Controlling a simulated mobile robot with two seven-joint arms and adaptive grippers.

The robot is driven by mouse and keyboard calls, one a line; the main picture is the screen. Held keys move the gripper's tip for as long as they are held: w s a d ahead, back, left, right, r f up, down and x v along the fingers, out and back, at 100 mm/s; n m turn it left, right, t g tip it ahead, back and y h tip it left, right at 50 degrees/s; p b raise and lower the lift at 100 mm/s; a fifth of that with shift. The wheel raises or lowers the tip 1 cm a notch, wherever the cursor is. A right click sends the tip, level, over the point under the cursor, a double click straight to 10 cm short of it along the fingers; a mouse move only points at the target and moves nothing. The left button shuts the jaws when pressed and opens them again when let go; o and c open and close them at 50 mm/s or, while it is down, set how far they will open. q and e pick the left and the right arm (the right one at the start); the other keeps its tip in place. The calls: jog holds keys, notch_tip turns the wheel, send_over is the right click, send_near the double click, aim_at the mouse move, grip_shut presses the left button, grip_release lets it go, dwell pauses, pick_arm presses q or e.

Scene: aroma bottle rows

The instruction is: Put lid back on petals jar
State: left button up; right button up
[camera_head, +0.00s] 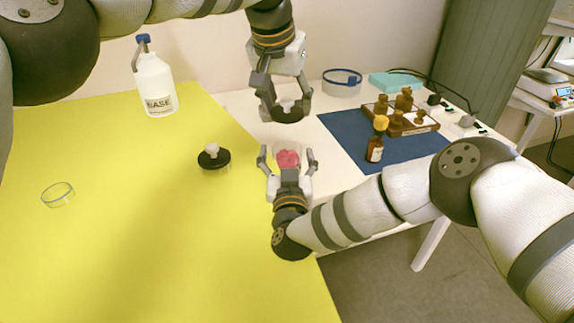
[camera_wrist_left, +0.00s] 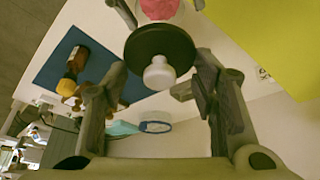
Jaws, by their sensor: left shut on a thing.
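The petals jar (camera_head: 288,158), clear with pink petals inside, stands on the white table. Its pink top edge shows in the left wrist view (camera_wrist_left: 160,8). My right gripper (camera_head: 287,160) has its fingers on both sides of the jar; I cannot tell whether they touch it. My left gripper (camera_head: 285,113) is above and beyond the jar, shut on a black lid with a white knob (camera_wrist_left: 160,45). The lid is between its fingers and mostly hidden in the head view.
The yellow mat (camera_head: 110,250) fills the left, with a glass ring (camera_head: 58,195) and a white bottle (camera_head: 155,84). On the blue mat (camera_head: 345,135) are a brown bottle (camera_head: 375,150) and a wooden rack of bottles (camera_head: 420,128). A clear dish (camera_head: 342,82) stands behind.

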aim_at(285, 114)
grip_shut()
pick_arm(q)
jog(key=shift+f, duration=2.5)
jog(key=shift+f, duration=0.9)
jog(key=shift+f, duration=0.6)
jog(key=o, duration=1.1)
